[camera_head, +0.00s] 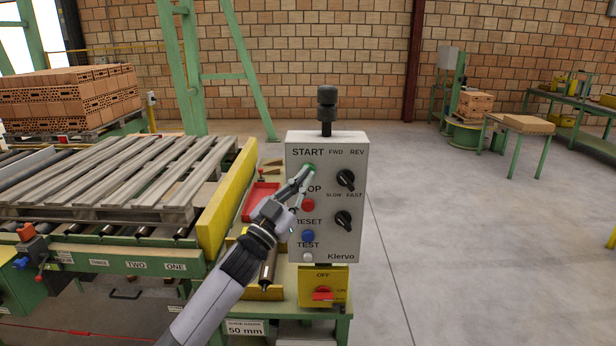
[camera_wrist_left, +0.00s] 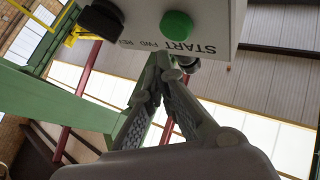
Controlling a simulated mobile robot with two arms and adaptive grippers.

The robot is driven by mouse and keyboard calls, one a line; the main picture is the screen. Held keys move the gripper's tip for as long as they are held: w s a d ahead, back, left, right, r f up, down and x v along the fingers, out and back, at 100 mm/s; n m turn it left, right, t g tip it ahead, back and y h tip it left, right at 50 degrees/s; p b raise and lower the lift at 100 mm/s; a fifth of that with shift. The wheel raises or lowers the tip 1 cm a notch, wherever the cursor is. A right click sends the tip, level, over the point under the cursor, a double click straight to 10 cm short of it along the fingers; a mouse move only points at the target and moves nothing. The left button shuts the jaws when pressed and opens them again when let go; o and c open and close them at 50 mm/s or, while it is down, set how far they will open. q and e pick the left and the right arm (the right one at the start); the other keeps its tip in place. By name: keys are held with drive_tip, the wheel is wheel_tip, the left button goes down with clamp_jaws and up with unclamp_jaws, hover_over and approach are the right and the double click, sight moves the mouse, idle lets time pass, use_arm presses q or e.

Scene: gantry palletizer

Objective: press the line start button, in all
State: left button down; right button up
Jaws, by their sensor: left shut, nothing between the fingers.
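The control box (camera_head: 330,240) is a light grey panel marked Klervo. Its green start button (camera_head: 309,168) sits at the upper left under the word START. The green button also shows in the left wrist view (camera_wrist_left: 176,26), beside the upside-down START lettering. My left gripper (camera_head: 305,172) is shut and empty, with its fingertips at the green button in the head view. In the wrist view the fingertips (camera_wrist_left: 166,62) appear just below the button; I cannot tell whether they touch it. My right gripper is not in view.
Below START are a red button (camera_head: 308,205), a blue button (camera_head: 308,236) and a pale test button (camera_head: 307,257). Black knobs (camera_head: 345,179) are on the right. A yellow switch box (camera_head: 323,287) is underneath. A pallet (camera_head: 120,180) lies on the conveyor at left.

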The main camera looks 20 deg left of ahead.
use_arm(q)
drive_tip(key=shift+w+a, duration=0.15)
drive_tip(key=shift+w, duration=0.4)
idle(0.9)
drive_tip(key=shift+w+a, duration=0.1)
drive_tip(key=shift+w, duration=0.3)
